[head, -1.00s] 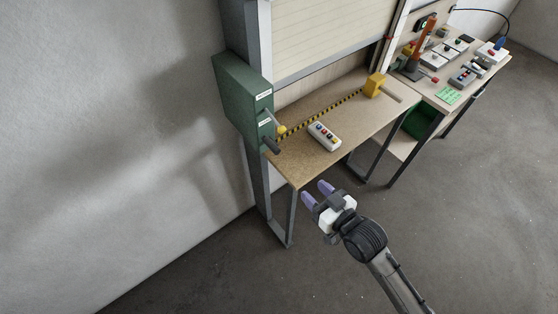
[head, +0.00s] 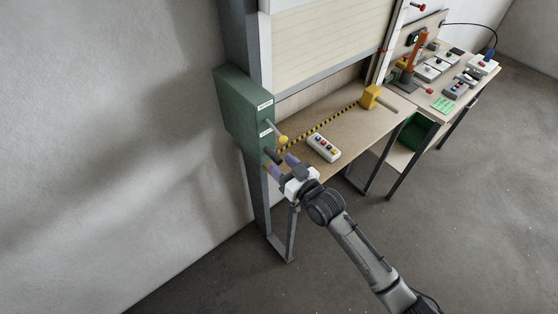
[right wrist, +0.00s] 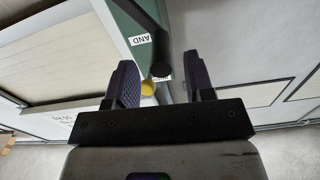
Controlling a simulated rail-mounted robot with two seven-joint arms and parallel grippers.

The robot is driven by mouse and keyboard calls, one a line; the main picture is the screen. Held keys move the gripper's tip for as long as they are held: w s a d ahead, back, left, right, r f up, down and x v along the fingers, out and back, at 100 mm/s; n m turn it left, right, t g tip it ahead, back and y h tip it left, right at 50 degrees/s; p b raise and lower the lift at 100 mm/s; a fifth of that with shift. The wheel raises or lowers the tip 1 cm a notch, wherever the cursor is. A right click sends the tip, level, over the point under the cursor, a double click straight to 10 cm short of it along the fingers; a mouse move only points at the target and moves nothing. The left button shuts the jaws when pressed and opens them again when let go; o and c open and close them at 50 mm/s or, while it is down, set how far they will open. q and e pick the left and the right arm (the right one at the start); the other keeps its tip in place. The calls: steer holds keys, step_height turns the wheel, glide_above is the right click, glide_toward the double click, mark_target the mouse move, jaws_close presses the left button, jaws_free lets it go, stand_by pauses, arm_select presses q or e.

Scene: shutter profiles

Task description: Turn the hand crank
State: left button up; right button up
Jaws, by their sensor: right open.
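The hand crank's dark handle (head: 273,155) sticks out from the green box (head: 246,108) on the shutter's left post. In the right wrist view the dark handle (right wrist: 160,68) points toward my right gripper and appears between its two fingers. My right gripper (head: 281,165) is open, with its purple fingertips close to the handle's end; contact cannot be told. A yellow ball knob (head: 283,139) on a grey lever is just above the handle; it also shows in the right wrist view (right wrist: 148,88). My left gripper is out of view.
A wooden table (head: 345,153) beside the box bears a push-button box (head: 323,147) and a yellow block (head: 370,97) with a rod. A second table with switches and an orange-red lever (head: 413,57) stands farther right. The floor in front is clear.

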steer(key=shift+x, duration=0.85)
jaws_close()
